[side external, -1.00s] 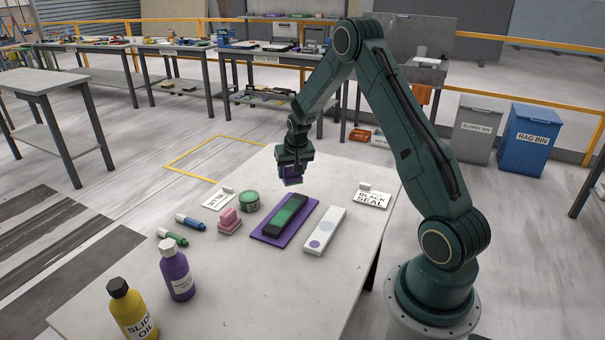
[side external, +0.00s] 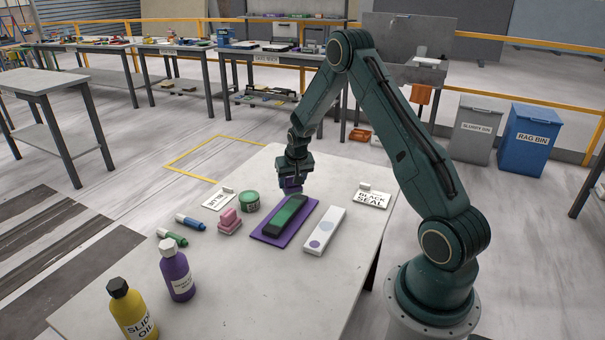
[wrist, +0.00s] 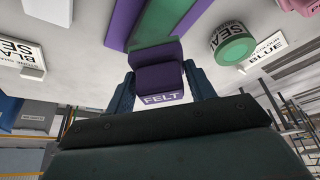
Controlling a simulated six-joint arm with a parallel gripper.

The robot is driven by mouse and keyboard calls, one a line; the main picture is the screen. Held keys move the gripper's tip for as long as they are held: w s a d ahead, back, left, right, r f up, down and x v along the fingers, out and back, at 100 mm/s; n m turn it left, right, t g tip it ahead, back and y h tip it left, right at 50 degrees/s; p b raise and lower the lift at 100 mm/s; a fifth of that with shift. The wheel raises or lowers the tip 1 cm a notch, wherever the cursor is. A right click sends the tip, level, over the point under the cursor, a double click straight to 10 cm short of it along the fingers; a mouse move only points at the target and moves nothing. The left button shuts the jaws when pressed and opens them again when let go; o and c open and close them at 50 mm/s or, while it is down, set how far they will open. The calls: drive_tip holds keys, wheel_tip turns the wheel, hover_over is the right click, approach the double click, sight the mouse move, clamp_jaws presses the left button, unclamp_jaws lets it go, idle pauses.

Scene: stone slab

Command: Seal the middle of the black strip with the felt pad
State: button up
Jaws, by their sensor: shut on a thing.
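My gripper (side external: 292,187) is above the far end of the strip. It is shut on the purple felt pad (wrist: 160,82), marked FELT, which shows between the two fingers in the wrist view. The pad looks just above the strip's far end; I cannot tell whether it touches. In the wrist view the green band (wrist: 158,22) runs away behind the pad.
A green tin (side external: 249,201), pink block (side external: 229,221) and markers (side external: 172,237) are to the left. Bottles (side external: 177,272) stand at the front left.

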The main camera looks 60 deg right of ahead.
sight(292, 194)
drive_tip(key=shift+f, duration=2)
drive_tip(key=shift+a+f, duration=0.55)
drive_tip(key=shift+a, duration=1.9)
drive_tip(key=d, duration=0.4)
drive_tip(key=shift+d, duration=0.15)
drive_tip(key=shift+d+r, duration=0.15)
drive_tip(key=shift+r, duration=0.45)
drive_tip(key=shift+d+r, duration=0.15)
drive_tip(key=shift+r, duration=3.25)
drive_tip(key=shift+w, duration=0.1)
